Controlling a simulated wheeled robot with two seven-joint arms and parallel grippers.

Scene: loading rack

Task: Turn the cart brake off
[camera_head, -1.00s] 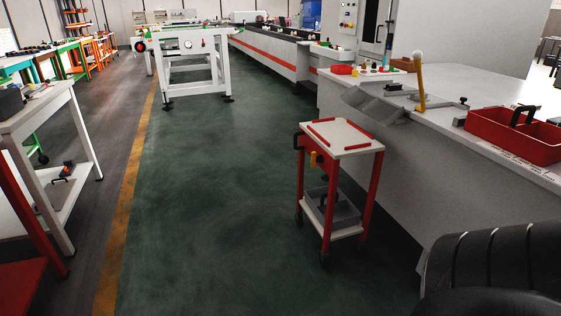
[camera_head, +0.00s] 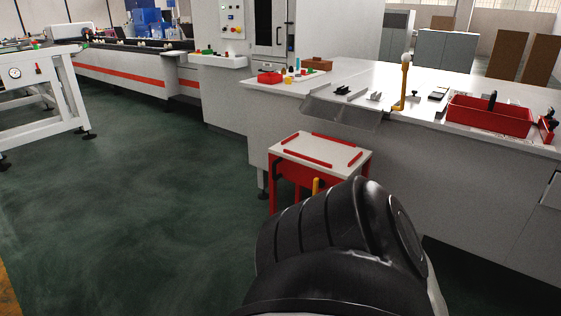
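The small cart (camera_head: 322,151) has a white top with red strips along its edges and a red frame. It stands in front of the long workbench. A black handle (camera_head: 275,166) is on its left side. A short yellow lever (camera_head: 316,186) shows below the top on the near side; I cannot tell whether it is the brake or how it is set. My own black arm link hides the cart's lower part, including most of its legs, lower shelf and wheels. Neither of my grippers is in view.
The long grey workbench (camera_head: 450,165) runs behind the cart. On it are a red tray (camera_head: 490,118), a yellow post with a white ball (camera_head: 403,82) and a chute (camera_head: 345,114). A white frame table (camera_head: 40,95) stands at left. Green floor (camera_head: 150,200) left of the cart is clear.

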